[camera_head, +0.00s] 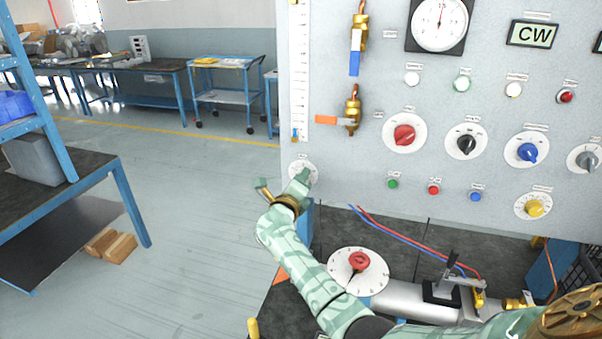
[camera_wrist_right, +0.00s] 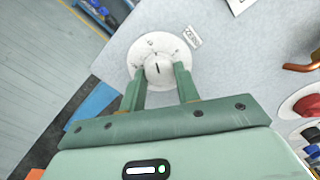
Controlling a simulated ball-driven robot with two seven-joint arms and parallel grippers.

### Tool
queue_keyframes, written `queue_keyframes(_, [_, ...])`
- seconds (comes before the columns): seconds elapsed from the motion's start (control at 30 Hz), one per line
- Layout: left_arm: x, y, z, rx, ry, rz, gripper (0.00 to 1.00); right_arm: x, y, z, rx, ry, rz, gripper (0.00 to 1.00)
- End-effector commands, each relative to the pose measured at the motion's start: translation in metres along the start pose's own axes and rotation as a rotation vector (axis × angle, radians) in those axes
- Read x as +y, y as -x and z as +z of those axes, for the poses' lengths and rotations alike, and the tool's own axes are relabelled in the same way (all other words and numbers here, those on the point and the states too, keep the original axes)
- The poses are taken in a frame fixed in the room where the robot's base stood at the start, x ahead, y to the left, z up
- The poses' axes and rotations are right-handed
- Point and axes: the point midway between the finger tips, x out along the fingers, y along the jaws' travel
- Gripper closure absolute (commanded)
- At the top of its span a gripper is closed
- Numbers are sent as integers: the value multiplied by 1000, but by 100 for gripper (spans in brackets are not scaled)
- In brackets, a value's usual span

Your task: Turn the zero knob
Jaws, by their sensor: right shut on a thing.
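The zero knob (camera_wrist_right: 157,69) is a small pale round knob with a black pointer line, on a white dial plate (camera_wrist_right: 147,45) with dark marks. A small label sits at the plate's upper right in the wrist view. In the head view the dial plate (camera_head: 297,164) is at the panel's lower left, and my green gripper partly hides the knob. My right gripper (camera_head: 303,177) is shut on the knob; its two fingers (camera_wrist_right: 160,78) lie on either side of it in the wrist view. My left gripper is not in view.
The grey panel (camera_head: 345,185) carries a red knob (camera_head: 404,134), a black knob (camera_head: 466,143), a blue knob (camera_head: 527,152) and a yellow knob (camera_head: 534,208). Orange-handled (camera_head: 332,119) and blue-handled valves (camera_head: 355,52) stick out above. A red-knobbed dial (camera_head: 338,262) is below.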

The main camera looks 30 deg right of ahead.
Motion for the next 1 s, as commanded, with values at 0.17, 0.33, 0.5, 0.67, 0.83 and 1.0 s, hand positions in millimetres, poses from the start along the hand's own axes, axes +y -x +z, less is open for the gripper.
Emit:
queue_keyframes(0.17, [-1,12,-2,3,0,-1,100,-1,1,1,0,79,2,91])
queue_keyframes(0.33, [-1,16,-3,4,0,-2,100,0,1,1,0,123,2,91])
queue_keyframes(0.5, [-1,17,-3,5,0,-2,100,1,1,0,0,139,2,91])
queue_keyframes(0.67, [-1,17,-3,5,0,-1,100,1,1,0,0,141,2,91])
queue_keyframes(0.83, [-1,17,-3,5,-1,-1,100,1,1,0,0,141,2,91])
queue_keyframes(1.0, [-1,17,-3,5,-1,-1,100,1,0,0,0,140,2,47])
